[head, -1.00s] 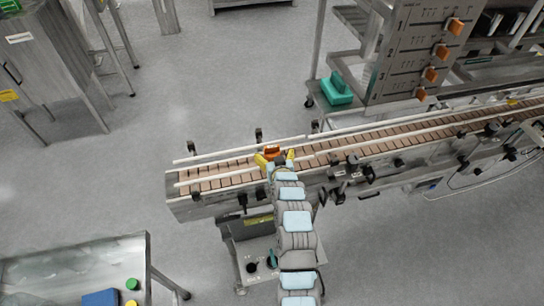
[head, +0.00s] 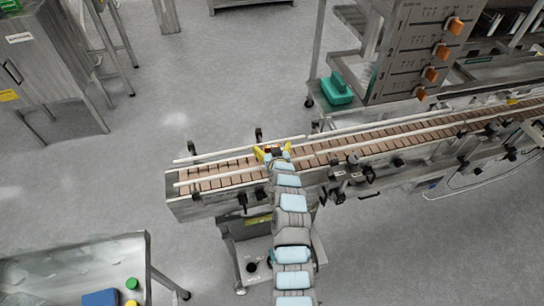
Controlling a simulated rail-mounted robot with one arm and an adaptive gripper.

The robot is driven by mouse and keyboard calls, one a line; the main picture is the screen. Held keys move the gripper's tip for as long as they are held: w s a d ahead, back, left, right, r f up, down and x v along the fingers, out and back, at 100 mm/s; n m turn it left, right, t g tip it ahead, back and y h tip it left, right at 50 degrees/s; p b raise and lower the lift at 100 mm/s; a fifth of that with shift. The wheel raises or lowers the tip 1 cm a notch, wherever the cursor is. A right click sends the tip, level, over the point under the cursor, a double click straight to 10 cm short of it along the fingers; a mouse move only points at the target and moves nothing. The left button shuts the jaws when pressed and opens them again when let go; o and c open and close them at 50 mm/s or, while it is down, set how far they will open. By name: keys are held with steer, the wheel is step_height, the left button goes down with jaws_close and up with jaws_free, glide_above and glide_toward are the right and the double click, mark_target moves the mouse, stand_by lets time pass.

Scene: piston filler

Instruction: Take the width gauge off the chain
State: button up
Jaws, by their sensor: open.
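The width gauge looks to be the small orange-red piece (head: 273,150) on the brown slatted chain (head: 215,180) of the conveyor, between its two pale guide rails. Most of it is hidden behind my gripper.
Pale guide rails (head: 240,152) run along both sides of the chain. A panel with orange knobs (head: 428,50) and a teal box (head: 336,90) stand behind on the right. A metal table (head: 75,262) is at the lower left. The chain's left end is clear.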

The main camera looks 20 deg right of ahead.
steer(key=shift+c, duration=0.2)
steer(key=c, duration=1.4)
